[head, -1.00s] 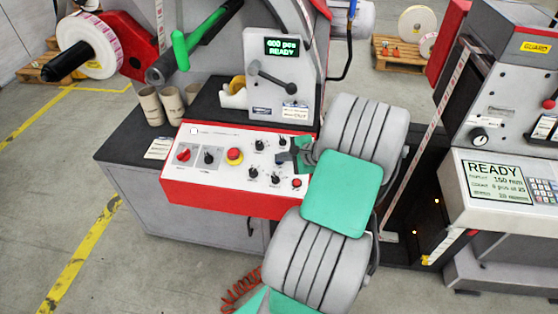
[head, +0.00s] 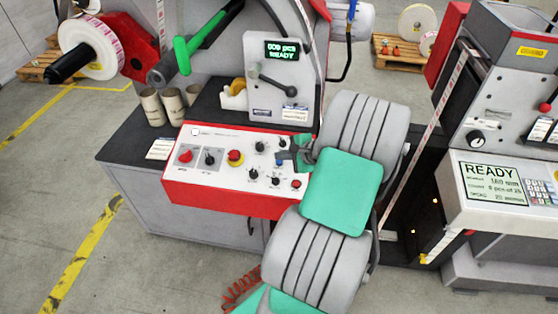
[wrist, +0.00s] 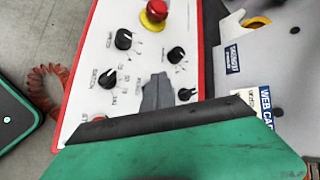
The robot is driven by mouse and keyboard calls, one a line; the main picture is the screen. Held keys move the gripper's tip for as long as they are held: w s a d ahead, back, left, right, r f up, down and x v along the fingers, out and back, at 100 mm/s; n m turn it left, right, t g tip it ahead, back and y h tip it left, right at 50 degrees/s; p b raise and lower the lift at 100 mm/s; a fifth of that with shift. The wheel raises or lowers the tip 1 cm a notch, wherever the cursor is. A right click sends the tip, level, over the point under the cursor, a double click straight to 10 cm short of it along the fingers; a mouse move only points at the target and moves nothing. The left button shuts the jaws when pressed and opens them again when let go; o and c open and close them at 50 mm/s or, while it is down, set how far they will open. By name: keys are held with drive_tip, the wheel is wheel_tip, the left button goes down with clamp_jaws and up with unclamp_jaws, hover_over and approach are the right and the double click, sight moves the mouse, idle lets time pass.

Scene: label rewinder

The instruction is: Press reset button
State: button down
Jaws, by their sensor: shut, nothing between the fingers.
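The control panel (head: 222,158) is white with a red rim and carries several knobs, a red mushroom button on a yellow ring (head: 235,157) and a small red button (head: 296,183) at its lower right. In the wrist view the small red button (wrist: 97,118) is partly hidden by my gripper's edge. The labels are too small to read, so I cannot tell which control is the reset button. My gripper (head: 283,157) is shut and empty, over the panel's right part, up and left of the small red button. Its grey fingers also show in the wrist view (wrist: 156,90); I cannot tell whether they touch the panel.
Black knobs (head: 254,174) stand close around the fingers. The upright display housing (head: 283,80) rises behind the panel. Paper cores (head: 171,100) stand at the back left. A second machine (head: 500,190) is at the right. Floor is free at the front left.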

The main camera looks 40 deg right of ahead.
drive_tip(key=r+p, duration=0.2)
drive_tip(key=r, duration=0.1)
drive_tip(key=a+r+p, duration=0.1)
drive_tip(key=shift+s+r+p, duration=0.25)
drive_tip(key=shift+s+p, duration=0.1)
idle(0.4)
